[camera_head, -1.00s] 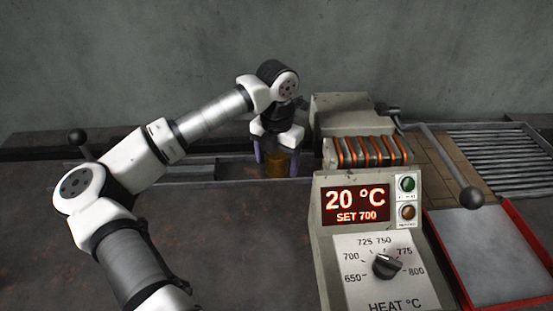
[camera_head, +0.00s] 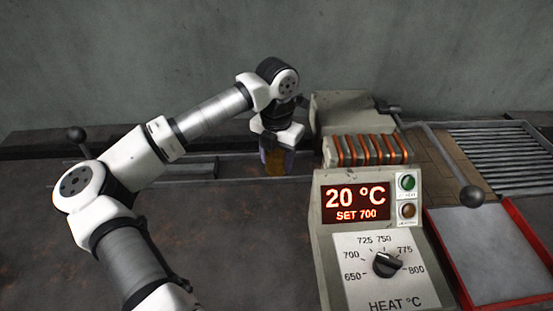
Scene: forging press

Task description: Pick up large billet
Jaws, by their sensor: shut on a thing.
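The billet (camera_head: 275,166) is a short brownish-gold cylinder, upright, just left of the heater. My gripper (camera_head: 276,156) points down and is shut on the billet, with its purple-grey fingers on the sides. The gripper body covers the billet's top. I cannot tell whether the billet's base touches the surface below it.
The heater with orange coils (camera_head: 368,151) stands close to the right of my gripper. Its panel (camera_head: 357,205) reads 20 °C, SET 700. A ball-ended lever (camera_head: 471,196) and a red-edged tray (camera_head: 490,255) are at right. The dark bench (camera_head: 240,240) is clear in front.

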